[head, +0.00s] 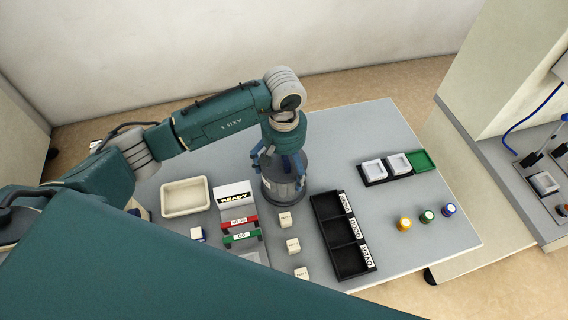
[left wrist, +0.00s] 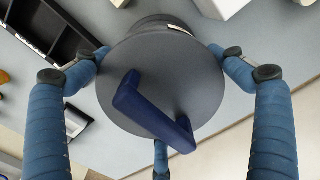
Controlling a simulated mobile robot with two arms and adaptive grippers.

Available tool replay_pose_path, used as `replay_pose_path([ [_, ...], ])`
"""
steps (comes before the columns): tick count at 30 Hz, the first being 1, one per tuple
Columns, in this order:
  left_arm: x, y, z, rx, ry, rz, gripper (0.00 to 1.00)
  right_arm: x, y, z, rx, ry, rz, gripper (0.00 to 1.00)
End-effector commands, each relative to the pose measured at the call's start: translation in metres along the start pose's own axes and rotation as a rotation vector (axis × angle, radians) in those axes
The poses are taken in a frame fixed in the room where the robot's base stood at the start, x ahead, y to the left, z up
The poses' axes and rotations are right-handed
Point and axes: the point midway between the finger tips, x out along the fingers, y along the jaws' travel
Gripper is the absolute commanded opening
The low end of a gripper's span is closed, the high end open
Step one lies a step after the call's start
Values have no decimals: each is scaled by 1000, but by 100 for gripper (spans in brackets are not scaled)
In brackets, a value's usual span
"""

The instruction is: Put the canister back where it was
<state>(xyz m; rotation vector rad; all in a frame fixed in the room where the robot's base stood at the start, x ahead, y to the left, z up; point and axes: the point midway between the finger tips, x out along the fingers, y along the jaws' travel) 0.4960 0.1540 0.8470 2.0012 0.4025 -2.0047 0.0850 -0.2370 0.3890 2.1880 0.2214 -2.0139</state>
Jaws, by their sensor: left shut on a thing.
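The canister (head: 286,188) is a dark grey cylinder standing upright near the middle of the table (head: 330,150). In the left wrist view its round grey lid (left wrist: 190,75) with a blue bar handle (left wrist: 150,112) faces the camera. My left gripper (head: 283,162) is over the canister from above, with its blue fingers shut around its sides. The fingers hide part of the canister. I cannot tell whether its base touches the table. My right gripper is not in view.
A cream tray (head: 185,213) and a READY sign (head: 234,197) stand left of the canister. Small white blocks (head: 285,220) and a black divided bin (head: 325,207) are in front and right. The table behind the canister is clear.

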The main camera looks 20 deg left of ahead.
Motion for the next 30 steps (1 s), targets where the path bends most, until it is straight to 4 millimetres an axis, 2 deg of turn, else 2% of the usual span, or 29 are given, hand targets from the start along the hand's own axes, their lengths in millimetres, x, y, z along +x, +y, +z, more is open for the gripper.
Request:
replay_pose_path([
  [10,2,1,-1,0,3,3,44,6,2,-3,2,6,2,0],
  [11,2,0,-1,0,1,2,100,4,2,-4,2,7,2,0],
  [23,-3,0,0,0,0,1,100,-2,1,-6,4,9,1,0],
  [24,-5,1,-1,1,3,2,100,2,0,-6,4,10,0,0],
  [26,-12,1,-2,1,5,3,100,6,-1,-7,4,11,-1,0],
  [30,-41,1,-3,2,8,4,100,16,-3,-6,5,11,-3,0],
])
